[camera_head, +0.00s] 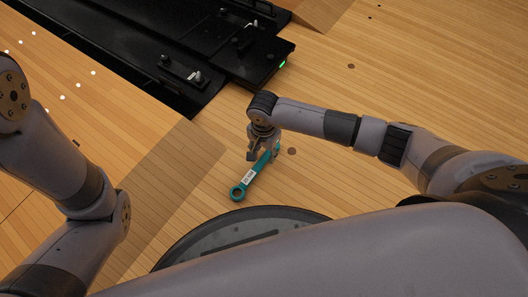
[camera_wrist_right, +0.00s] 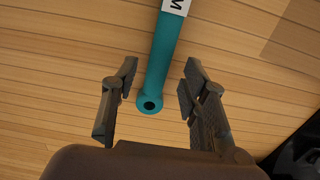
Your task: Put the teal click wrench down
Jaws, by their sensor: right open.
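The teal click wrench (camera_head: 249,181) lies on the wooden floor in front of my base, with a white label on its handle and a ring at its near-left end. My right gripper (camera_head: 262,153) is over its far end. In the right wrist view the wrench (camera_wrist_right: 162,55) runs up from a rounded end with a dark hole. My right gripper (camera_wrist_right: 160,78) is open there, one finger on each side of that end, with a visible gap on both sides. My left arm shows at the left, but its gripper is not in view.
A black machine (camera_head: 262,62) with a small green light and metal fittings stands on the floor beyond my right gripper. A dark track (camera_head: 130,38) runs from it to the upper left. The wooden floor (camera_head: 340,180) right of the wrench is clear.

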